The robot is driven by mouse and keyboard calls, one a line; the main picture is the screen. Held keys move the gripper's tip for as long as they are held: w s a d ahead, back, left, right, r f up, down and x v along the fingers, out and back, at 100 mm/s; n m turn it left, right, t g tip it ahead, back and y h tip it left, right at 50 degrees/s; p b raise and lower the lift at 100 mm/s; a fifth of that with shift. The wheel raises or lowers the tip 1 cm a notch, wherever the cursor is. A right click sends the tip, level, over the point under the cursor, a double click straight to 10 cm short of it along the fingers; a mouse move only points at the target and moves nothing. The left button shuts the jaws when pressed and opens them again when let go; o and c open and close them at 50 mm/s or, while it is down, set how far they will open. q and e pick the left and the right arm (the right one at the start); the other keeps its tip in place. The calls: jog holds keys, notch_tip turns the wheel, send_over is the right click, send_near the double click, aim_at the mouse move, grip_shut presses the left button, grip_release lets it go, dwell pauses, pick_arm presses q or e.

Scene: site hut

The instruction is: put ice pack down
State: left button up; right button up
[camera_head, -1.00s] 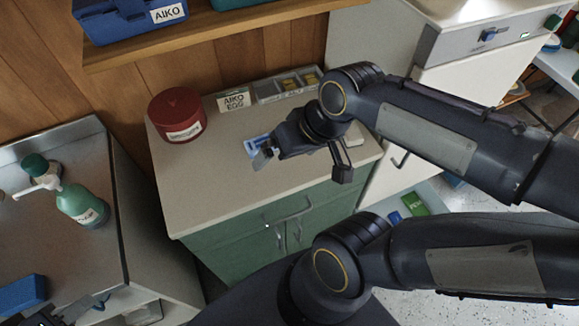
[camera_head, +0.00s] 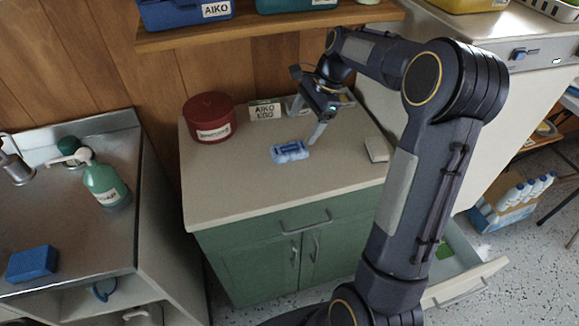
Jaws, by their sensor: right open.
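The ice pack (camera_head: 290,151) is a small blue pack lying flat on the beige top of the green cabinet (camera_head: 235,196). My right gripper (camera_head: 312,130) is above the counter, just behind and to the right of the ice pack. Its jaws are open and empty, and one pale finger points down beside the pack's right end. The other finger is hard to make out. The pack looks clear of the fingers. My left gripper is not in view.
A white block (camera_head: 376,149) lies to the right. A steel sink unit on the left holds a green pump bottle (camera_head: 105,186) and blue sponge (camera_head: 32,264). An open drawer (camera_head: 462,268) juts out at lower right.

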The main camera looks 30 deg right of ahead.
aim_at(290, 148)
jog(key=f, duration=0.1)
jog(key=w+f+m, duration=0.1)
jog(key=d+f, duration=0.1)
jog(key=shift+w+m, duration=0.25)
jog(key=shift+m, duration=0.05)
jog(key=shift+w+a+f, duration=0.1)
jog(key=shift+f, duration=0.25)
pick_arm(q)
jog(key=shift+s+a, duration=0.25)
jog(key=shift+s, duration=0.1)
pick_arm(e)
jog(key=shift+x, duration=3.55)
pick_arm(q)
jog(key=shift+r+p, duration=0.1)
jog(key=shift+p, duration=0.2)
pick_arm(e)
jog(key=shift+w, duration=0.2)
jog(key=c, duration=1.2)
